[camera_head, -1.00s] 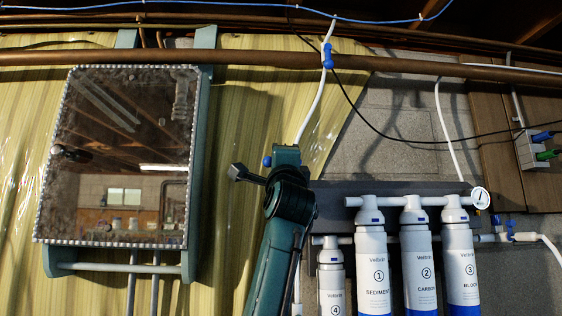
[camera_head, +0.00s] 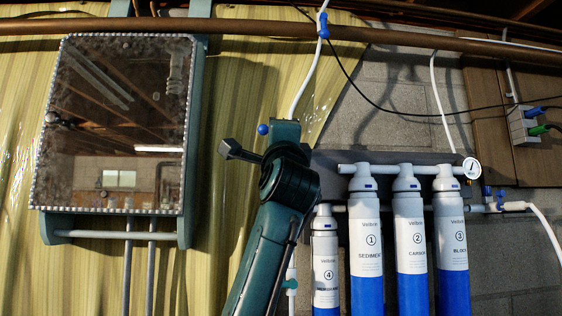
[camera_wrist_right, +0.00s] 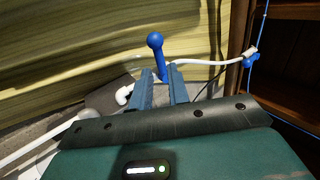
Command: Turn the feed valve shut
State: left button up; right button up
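A blue lever with a round ball end (camera_wrist_right: 155,40) stands up in the right wrist view; I take it as the feed valve's handle. Its ball also shows in the head view (camera_head: 262,129), just above my right arm. My right gripper (camera_wrist_right: 161,72) is open, with its two blue-grey fingers apart. The lever's lower part shows in the gap between the fingertips; I cannot tell whether they touch it. In the head view my right arm hides the valve body and the fingers. My left gripper is in neither view.
Several white and blue filter cartridges (camera_head: 409,235) hang right of my right arm, with a gauge (camera_head: 472,168) above. A white tube (camera_head: 307,82) rises to a blue clip (camera_head: 323,25). Copper pipe (camera_head: 230,29) crosses above.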

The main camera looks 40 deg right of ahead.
jog(key=b+v, duration=0.1)
jog(key=v, duration=0.5)
jog(key=shift+s+a+f+b, duration=0.15)
jog(key=shift+s+a+b, duration=0.05)
jog(key=shift+s+b, duration=0.15)
jog(key=shift+w, duration=0.1)
